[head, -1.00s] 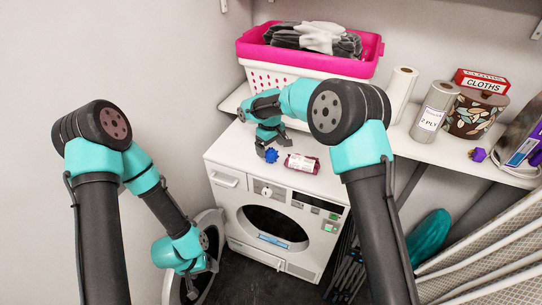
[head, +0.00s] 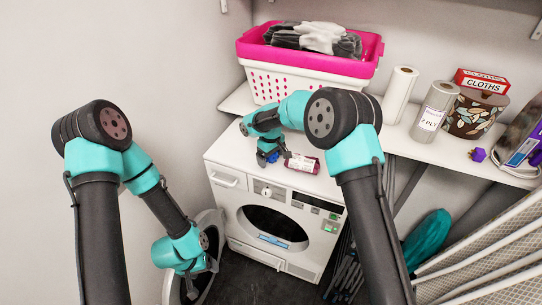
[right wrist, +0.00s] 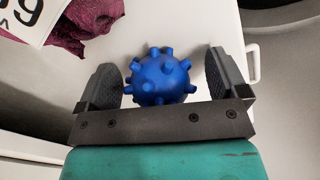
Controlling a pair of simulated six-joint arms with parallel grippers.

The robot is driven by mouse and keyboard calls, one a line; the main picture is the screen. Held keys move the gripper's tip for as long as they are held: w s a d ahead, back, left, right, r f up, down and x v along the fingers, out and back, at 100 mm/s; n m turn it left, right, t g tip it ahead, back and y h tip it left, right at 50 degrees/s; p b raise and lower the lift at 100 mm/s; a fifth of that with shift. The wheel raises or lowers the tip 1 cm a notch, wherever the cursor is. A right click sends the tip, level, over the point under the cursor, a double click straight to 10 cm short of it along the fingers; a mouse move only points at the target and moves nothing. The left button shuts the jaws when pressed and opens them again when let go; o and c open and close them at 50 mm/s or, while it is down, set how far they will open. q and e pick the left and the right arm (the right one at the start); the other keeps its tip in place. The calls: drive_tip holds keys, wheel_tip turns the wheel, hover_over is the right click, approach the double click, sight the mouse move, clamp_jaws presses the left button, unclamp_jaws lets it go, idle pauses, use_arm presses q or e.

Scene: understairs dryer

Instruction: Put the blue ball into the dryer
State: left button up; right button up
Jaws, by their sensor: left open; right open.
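The blue ball (right wrist: 160,78), studded with knobs, sits on the white dryer top. In the right wrist view it lies between the two open fingers of my right gripper (right wrist: 172,82), with a gap visible on each side. In the head view the ball (head: 273,157) is partly hidden by my right gripper (head: 272,158). The dryer (head: 232,215) has its round opening (head: 272,226) uncovered, with the door (head: 208,270) swung out to the left. My left gripper (head: 200,282) is open and empty beside the door.
A maroon and white packet (head: 302,164) lies on the dryer top just right of the ball. A pink and white basket (head: 300,66) stands behind. The shelf at right holds paper rolls (head: 434,112), a cloths box (head: 482,80) and a purple item (head: 477,154).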

drive_tip(key=shift+c, duration=0.3)
drive_tip(key=c, duration=0.9)
drive_tip(key=shift+r, duration=0.15)
drive_tip(key=shift+r, duration=1.5)
drive_tip(key=shift+s+r, duration=0.15)
drive_tip(key=shift+s, duration=0.1)
drive_tip(key=s, duration=0.5)
drive_tip(key=s+r, duration=0.1)
drive_tip(key=s, duration=0.9)
drive_tip(key=shift+s+r, duration=0.2)
drive_tip(key=shift+s, duration=0.05)
